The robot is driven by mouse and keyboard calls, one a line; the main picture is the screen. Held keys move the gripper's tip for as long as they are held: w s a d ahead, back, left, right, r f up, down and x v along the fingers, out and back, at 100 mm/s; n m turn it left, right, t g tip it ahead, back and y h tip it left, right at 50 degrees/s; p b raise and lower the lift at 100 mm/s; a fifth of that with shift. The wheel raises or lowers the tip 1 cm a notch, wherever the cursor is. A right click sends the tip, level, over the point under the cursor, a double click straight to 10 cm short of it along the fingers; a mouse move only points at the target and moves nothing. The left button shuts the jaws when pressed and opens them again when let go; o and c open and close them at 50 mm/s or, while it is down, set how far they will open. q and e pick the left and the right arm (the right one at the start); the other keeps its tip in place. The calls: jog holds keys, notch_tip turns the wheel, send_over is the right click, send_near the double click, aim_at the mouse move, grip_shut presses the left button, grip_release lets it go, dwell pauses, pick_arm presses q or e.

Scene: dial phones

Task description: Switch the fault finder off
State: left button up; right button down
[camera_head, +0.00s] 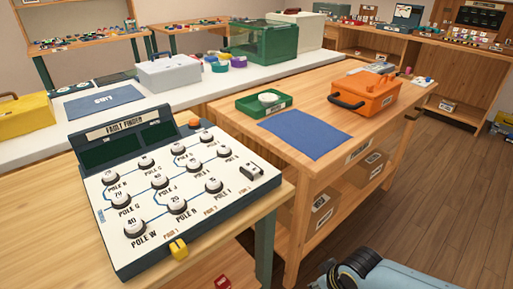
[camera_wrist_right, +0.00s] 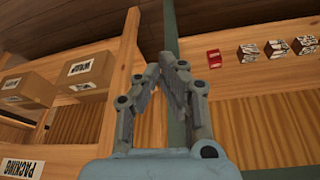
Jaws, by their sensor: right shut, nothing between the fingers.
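The fault finder (camera_head: 182,180) is a sloped white-topped console with dark sides on a wooden bench at the left in the head view. Its panel has several round knobs with pole labels joined by blue lines, and two dark displays (camera_head: 110,152) at the back. An orange button (camera_head: 194,123) sits at its back right, a small black-and-white switch (camera_head: 251,171) at its right, and a yellow piece (camera_head: 179,248) on its front edge. My right gripper (camera_wrist_right: 166,68) is shut and empty in the right wrist view, away from the console. My left gripper is in neither view.
A wooden table to the right holds a blue mat (camera_head: 305,135), a green tray (camera_head: 264,103) and an orange case (camera_head: 366,93). Boxes (camera_wrist_right: 88,70) stand on a shelf in the wrist view, with a red item (camera_wrist_right: 214,58) nearby. Open floor (camera_head: 450,180) lies at right.

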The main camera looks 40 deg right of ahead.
jog(key=w+r+t+p, duration=0.1)
jog(key=w+r, duration=0.4)
jog(key=r, duration=0.8)
jog(key=w+a+r+n+t+p, duration=0.1)
jog(key=w+r+p, duration=0.3)
jog(key=r, duration=0.9)
jog(key=w+a+r+n+t+y+p, duration=0.1)
jog(key=w+r+t+p, duration=0.2)
jog(key=r, duration=1)
jog(key=w, duration=0.3)
jog(key=shift+w+r, duration=0.2)
jog(key=shift+r, duration=0.1)
jog(key=shift+a, duration=0.15)
send_over(258, 169)
notch_tip(258, 169, down, 7)
jog(key=shift+w+f, duration=0.15)
notch_tip(258, 169, down, 3)
jog(key=shift+r, duration=0.2)
jog(key=shift+f, duration=0.65)
